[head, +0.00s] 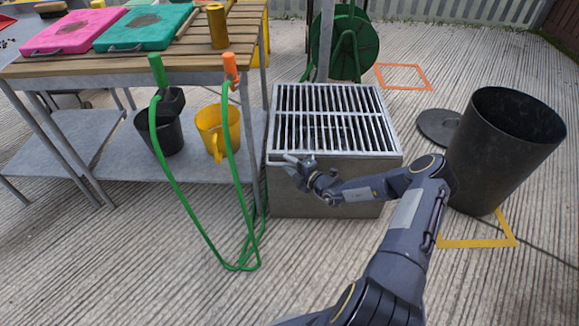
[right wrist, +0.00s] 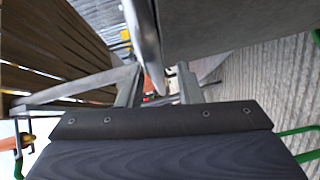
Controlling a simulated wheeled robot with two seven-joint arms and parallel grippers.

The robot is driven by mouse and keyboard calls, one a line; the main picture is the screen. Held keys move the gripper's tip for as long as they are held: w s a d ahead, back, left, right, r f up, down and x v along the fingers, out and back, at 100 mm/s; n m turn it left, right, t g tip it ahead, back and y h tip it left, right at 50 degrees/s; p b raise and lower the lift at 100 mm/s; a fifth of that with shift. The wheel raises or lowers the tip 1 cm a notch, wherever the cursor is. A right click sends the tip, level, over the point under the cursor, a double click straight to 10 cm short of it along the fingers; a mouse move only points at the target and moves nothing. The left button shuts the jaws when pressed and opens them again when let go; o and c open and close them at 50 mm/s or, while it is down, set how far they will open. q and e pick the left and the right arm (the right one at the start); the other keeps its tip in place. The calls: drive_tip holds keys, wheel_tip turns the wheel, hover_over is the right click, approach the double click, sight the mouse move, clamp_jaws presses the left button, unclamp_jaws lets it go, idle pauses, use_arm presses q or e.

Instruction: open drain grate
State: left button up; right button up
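The drain grate (head: 330,118) is a grey metal frame with dark slots, lying flat on top of a grey box (head: 330,200) in the head view. My right gripper (head: 288,160) is at the front left corner of the grate, level with its front edge. In the right wrist view, the right gripper's fingers (right wrist: 157,88) stand apart. A pale metal edge (right wrist: 147,40) reaches down between them; I cannot tell whether it touches either finger. My left gripper is not in view.
A wooden-topped table (head: 130,62) with a green hose (head: 185,205) hanging off it stands left of the box. A black bin (head: 505,150) and a dark round lid (head: 438,127) are to the right. A hose reel (head: 352,48) stands behind.

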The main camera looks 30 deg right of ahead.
drive_tip(key=shift+c, duration=0.3)
clamp_jaws()
drive_tip(key=shift+r, duration=0.15)
